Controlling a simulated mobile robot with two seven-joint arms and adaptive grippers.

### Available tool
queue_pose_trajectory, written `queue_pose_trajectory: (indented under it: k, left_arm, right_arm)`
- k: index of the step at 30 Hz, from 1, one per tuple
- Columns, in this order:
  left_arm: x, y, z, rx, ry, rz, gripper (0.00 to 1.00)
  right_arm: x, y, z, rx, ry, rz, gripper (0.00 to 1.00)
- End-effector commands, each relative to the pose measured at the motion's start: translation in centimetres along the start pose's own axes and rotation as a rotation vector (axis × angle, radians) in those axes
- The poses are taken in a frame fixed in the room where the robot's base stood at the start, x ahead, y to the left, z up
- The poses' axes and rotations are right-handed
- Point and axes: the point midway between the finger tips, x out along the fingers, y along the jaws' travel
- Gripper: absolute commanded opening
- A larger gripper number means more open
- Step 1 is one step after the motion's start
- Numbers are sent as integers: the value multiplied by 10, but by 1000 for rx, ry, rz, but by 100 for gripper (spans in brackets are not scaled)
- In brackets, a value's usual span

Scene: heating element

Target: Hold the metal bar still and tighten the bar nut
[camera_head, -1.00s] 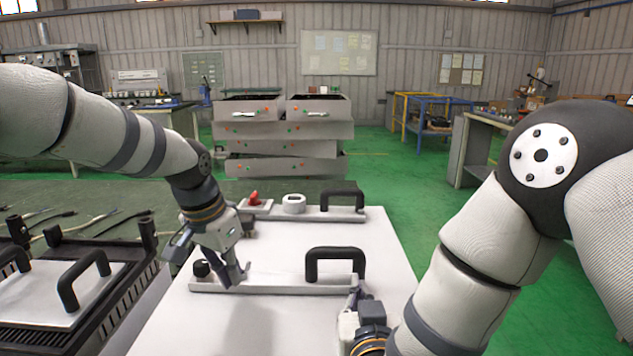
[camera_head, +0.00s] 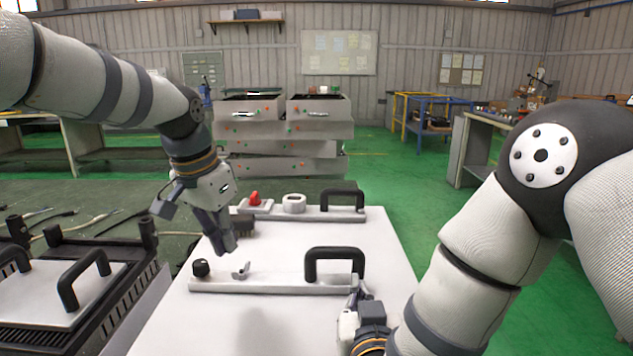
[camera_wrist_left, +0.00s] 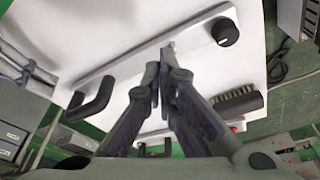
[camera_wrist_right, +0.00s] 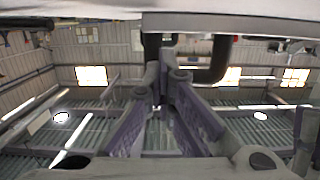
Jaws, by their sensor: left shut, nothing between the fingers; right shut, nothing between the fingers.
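The near metal bar (camera_head: 270,286) lies across the white panel, with a black handle (camera_head: 335,252) at its right and a black knob (camera_head: 201,267) at its left. A small metal wing nut (camera_head: 240,271) stands on the bar between them. My left gripper (camera_head: 228,248) is shut and empty, raised above and behind the nut. In the left wrist view its fingertips (camera_wrist_left: 160,60) overlap the nut's area, so the nut is hard to make out there. My right gripper (camera_head: 356,292) is shut and empty at the bar's right end; contact cannot be told.
A second bar with a black handle (camera_head: 342,199) lies at the panel's far side, near a white ring-shaped part (camera_head: 293,203) and a red part (camera_head: 255,198). A dark brush (camera_wrist_left: 236,101) lies behind my left gripper. A black-framed unit (camera_head: 80,300) stands at left.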

Motion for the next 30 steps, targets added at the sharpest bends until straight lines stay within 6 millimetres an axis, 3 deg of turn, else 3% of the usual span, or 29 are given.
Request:
queue_pose_trajectory:
  k: [15,30]
  left_arm:
    - [64,0,17,0,-3,1,0]
    - [69,0,18,-1,-2,0,0]
  right_arm:
    - [0,0,0,0,1,0,0]
    - [0,0,0,0,1,0,0]
